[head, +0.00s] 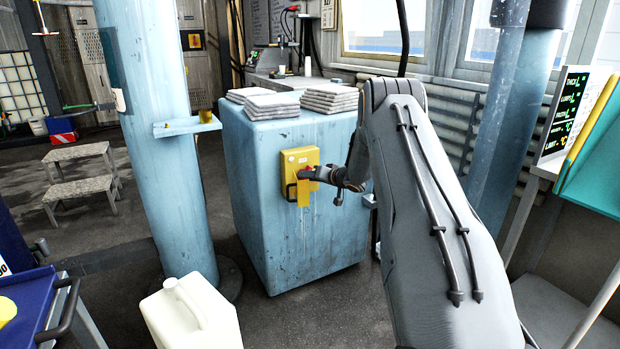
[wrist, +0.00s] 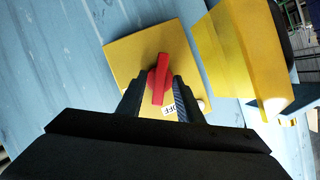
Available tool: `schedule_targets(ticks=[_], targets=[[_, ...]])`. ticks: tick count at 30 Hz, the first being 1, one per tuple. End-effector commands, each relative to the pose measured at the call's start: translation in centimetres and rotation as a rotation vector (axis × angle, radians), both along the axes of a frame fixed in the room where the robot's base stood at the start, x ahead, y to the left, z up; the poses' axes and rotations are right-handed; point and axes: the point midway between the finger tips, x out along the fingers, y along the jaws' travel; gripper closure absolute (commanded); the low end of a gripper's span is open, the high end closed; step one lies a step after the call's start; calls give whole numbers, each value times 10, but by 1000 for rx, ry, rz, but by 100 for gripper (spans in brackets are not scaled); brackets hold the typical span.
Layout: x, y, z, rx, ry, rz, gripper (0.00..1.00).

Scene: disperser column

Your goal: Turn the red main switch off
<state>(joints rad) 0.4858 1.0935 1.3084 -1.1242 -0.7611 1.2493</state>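The red main switch (wrist: 160,78) is a red bar handle on a yellow plate in the wrist view. A white label reading "OFF" (wrist: 168,110) shows beside its near end. In the head view the yellow switch box (head: 300,158) is on the front of a pale blue cabinet (head: 255,228), and only a little of the red handle (head: 309,170) shows. My gripper (wrist: 160,90) has one finger on each side of the handle. The fingers are apart, with a gap visible on the right side. Whether either finger touches the handle is unclear. My gripper (head: 318,176) partly covers the switch in the head view.
A yellow flap (wrist: 240,50) stands close to the right of my gripper in the wrist view. Stacked sacks (head: 330,97) lie on the cabinet. A blue column (head: 160,150) stands left of it, with a white canister (head: 190,315) in front. Floor before the cabinet is clear.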

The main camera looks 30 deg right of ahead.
Motion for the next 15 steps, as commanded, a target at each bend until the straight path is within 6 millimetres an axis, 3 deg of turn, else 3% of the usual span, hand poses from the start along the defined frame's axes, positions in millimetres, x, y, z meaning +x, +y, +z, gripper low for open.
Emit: schedule_targets(ticks=[5,15], targets=[[-7,-3,4,0,0,-1,67],[-56,-15,22,1,0,-2,67]])
